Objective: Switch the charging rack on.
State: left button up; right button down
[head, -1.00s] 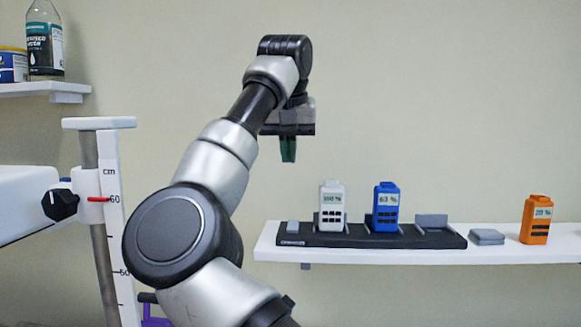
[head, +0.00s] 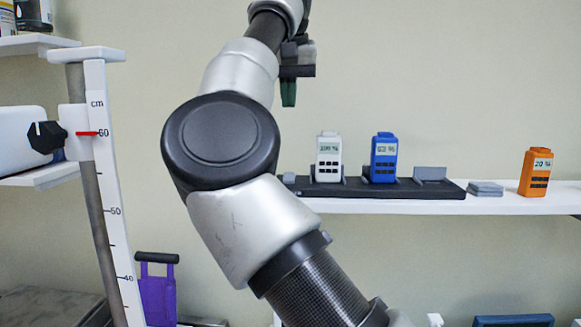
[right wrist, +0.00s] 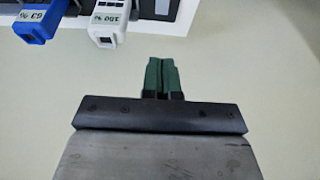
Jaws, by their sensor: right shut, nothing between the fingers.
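The charging rack (head: 408,190) is a long dark base on the white wall shelf. A white device (head: 328,158) and a blue device (head: 384,158) stand in it, and the bay to their right is empty. A small grey switch piece (head: 289,178) sits at its left end, partly hidden by my arm; it seems to show in the right wrist view too (right wrist: 159,7). My right gripper (head: 289,94) has green fingertips. It is shut and empty, above and apart from the rack's left end. In the right wrist view its fingertips (right wrist: 161,76) touch nothing. My left gripper is out of view.
An orange device (head: 536,172) and a flat grey block (head: 485,189) stand on the shelf (head: 450,204) right of the rack. A white measuring post (head: 105,170) with a black knob (head: 46,137) is at left. A purple item (head: 157,298) stands lower down.

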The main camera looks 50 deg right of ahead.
aim_at(291, 173)
jog(key=x, duration=1.3)
jog(key=shift+s+a+f, duration=0.15)
jog(key=shift+a+f, duration=0.05)
jog(key=shift+a, duration=0.05)
jog(key=shift+f, duration=0.4)
